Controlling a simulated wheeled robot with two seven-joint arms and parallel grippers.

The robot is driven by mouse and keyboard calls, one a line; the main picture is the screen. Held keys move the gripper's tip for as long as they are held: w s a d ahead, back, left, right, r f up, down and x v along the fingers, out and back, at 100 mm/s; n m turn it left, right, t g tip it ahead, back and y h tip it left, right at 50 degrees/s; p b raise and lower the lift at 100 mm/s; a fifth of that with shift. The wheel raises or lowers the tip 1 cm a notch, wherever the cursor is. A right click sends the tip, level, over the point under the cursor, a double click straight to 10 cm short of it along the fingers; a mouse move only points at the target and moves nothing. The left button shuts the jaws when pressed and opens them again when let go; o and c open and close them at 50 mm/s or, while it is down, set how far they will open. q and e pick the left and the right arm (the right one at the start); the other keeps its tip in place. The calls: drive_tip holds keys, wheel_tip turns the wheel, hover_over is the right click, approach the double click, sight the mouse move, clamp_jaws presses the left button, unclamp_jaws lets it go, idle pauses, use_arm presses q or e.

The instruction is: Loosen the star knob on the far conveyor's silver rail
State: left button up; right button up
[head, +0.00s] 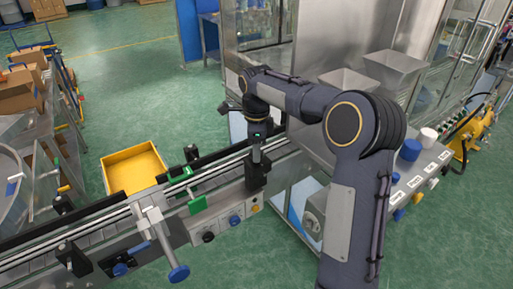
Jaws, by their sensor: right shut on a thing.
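The conveyor (88,244) runs from the lower left to the middle of the head view, with a silver rail (215,172) along it. My right arm comes in from the right and reaches down to the conveyor's far right end. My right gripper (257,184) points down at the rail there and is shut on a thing. The star knob is not seen clearly; the dark fingers hide what is between them, at the place of the knob. My left gripper is out of view.
A yellow bin (108,183) stands behind the conveyor. A steel machine (335,85) stands behind my right arm. Blue and white caps (410,150) stand at the right. Cartons (15,95) are at the left.

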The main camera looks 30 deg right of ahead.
drive_tip(key=shift+r, duration=0.1)
drive_tip(key=shift+c, duration=0.2)
drive_tip(key=n+p, duration=0.1)
drive_tip(key=n, duration=0.3)
drive_tip(key=shift+p, duration=0.35)
drive_tip(key=n+p, duration=0.1)
drive_tip(key=n, duration=0.3)
drive_tip(key=n+p, duration=0.1)
drive_tip(key=n, duration=0.4)
drive_tip(key=n+p, duration=0.1)
drive_tip(key=n, duration=0.3)
drive_tip(key=shift+n, duration=0.3)
drive_tip(key=o, duration=1)
